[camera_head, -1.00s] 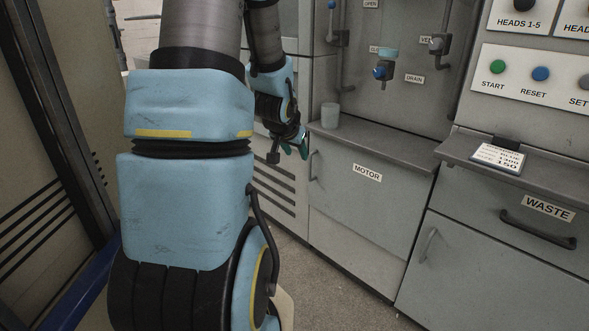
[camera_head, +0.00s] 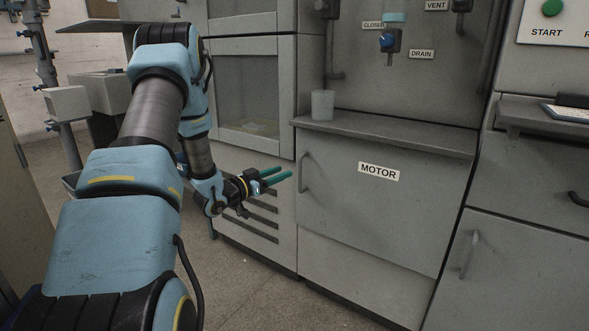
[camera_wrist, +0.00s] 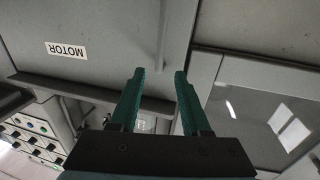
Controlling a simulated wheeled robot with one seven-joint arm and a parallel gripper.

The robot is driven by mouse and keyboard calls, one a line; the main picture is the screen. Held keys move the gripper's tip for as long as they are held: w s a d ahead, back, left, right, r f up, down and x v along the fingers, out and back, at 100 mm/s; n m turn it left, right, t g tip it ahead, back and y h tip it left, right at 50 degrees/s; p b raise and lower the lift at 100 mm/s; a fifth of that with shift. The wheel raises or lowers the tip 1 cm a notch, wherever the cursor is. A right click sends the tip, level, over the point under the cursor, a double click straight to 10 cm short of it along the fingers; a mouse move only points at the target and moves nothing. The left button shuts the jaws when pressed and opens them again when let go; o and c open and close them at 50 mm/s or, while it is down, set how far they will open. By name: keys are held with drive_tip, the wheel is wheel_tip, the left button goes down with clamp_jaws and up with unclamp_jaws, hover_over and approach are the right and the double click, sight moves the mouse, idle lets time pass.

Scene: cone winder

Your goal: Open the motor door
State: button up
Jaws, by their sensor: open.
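The motor door (camera_head: 385,205) is a grey cabinet front with a "MOTOR" label, and it is closed. Its vertical bar handle (camera_head: 305,182) is on the door's left side. My gripper (camera_head: 282,178), with green fingers, is open and empty just left of the handle, apart from it in the head view. In the wrist view, which looks upside down, the door (camera_wrist: 100,35) fills the upper left. The handle (camera_wrist: 162,45) stands above and between the open fingertips of my gripper (camera_wrist: 160,75).
A cup (camera_head: 322,104) stands on the ledge (camera_head: 400,132) above the door. A glass-fronted cabinet (camera_head: 250,95) and a vented panel (camera_head: 250,215) are to the left. Another handled grey door (camera_head: 500,260) is at right. The floor in front is clear.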

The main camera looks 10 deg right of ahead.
drive_tip(key=x, duration=0.9)
clamp_jaws()
idle(1.3)
